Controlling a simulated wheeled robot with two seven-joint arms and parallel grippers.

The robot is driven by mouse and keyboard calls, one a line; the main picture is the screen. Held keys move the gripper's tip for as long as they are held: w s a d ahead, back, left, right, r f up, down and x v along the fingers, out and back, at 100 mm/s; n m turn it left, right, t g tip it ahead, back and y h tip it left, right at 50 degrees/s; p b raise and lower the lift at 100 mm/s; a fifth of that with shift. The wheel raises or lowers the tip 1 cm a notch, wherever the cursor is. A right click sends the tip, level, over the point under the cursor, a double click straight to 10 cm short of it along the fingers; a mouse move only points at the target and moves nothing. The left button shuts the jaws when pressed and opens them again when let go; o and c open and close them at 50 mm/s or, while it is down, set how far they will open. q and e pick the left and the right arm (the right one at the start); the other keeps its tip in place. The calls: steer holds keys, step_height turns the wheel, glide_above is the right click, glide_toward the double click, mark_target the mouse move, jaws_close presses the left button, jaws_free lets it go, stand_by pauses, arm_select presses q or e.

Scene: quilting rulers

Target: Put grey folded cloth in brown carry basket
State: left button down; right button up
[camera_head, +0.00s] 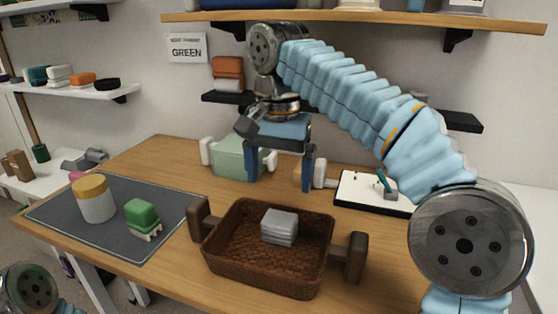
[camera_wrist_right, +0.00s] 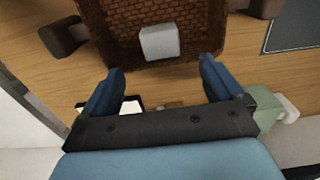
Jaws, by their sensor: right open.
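The grey folded cloth (camera_head: 279,227) lies inside the brown carry basket (camera_head: 225,262), a little right of its middle. The cloth also shows in the right wrist view (camera_wrist_right: 159,43), on the floor of the basket (camera_wrist_right: 108,26). The basket stands on the wooden table with a brown block handle at each side. My right gripper (camera_head: 280,178) is open and empty, above the table behind the basket. In the right wrist view its two blue fingers (camera_wrist_right: 160,88) are spread apart, and the cloth lies beyond their tips. My left gripper is not in view.
A dark mat (camera_head: 70,214) on the left of the table (camera_head: 161,153) holds a white jar with a tan lid (camera_head: 95,199) and a green block-like item (camera_head: 142,217). A pale green box (camera_head: 236,158) and a white-and-black board (camera_head: 358,190) stand behind the basket. Shelves line the wall.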

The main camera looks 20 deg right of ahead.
steer(key=shift+r, duration=1.15)
